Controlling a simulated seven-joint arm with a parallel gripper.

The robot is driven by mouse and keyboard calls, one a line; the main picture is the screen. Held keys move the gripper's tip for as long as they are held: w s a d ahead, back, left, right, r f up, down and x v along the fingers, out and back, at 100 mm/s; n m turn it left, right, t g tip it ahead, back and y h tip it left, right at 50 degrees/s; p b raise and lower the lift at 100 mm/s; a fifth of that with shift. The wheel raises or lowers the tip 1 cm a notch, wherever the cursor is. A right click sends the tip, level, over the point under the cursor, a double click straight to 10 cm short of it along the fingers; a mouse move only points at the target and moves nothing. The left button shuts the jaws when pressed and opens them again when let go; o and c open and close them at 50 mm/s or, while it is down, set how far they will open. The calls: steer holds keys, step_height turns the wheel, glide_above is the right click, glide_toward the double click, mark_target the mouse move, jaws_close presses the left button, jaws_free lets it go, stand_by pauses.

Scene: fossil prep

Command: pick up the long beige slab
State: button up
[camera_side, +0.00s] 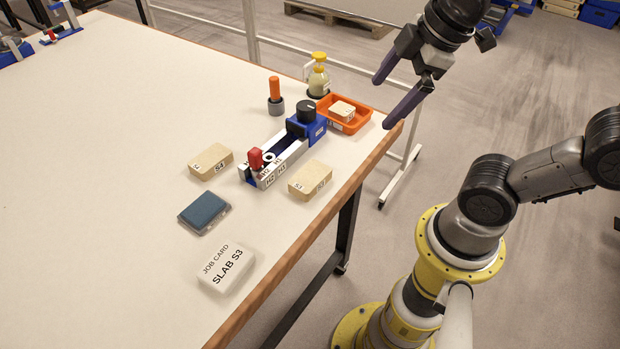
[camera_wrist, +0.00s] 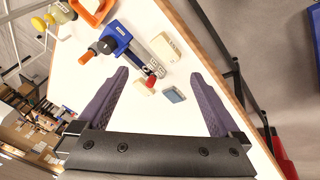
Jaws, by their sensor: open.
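A beige slab marked S3 (camera_side: 310,178) lies flat on the table near its right edge, beside the clamp fixture. It looks like the longer slab in the wrist view (camera_wrist: 167,46). A second beige slab marked S4 (camera_side: 211,161) lies left of the fixture; the wrist view shows it too (camera_wrist: 143,88). A third, smaller-looking beige slab (camera_side: 342,108) sits in an orange tray. My gripper (camera_side: 386,100) is open and empty, raised near the table's right edge, apart from all slabs. Its two dark purple fingers also show in the wrist view (camera_wrist: 160,73).
A blue and grey clamp fixture (camera_side: 307,128) with a red knob stands between S3 and S4. The orange tray (camera_side: 361,120), an orange-handled tool (camera_side: 275,92) and a yellow-topped bottle (camera_side: 318,75) stand behind. A blue-grey pad (camera_side: 204,211) and job card (camera_side: 227,268) lie in front.

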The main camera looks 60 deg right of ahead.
steer(key=w+a+f+n+g, duration=0.2)
steer(key=w+n+g, duration=0.1)
steer(key=w+n, duration=0.5)
steer(key=n+g, duration=0.1)
steer(key=g, duration=0.1)
glide_above(310, 175)
step_height(310, 175, down, 14)
steer(key=shift+w+a, duration=0.1)
steer(key=shift+w, duration=0.05)
steer(key=shift+f, duration=2.95)
steer(key=shift+c, duration=0.2)
steer(key=shift+r, duration=0.1)
jaws_close()
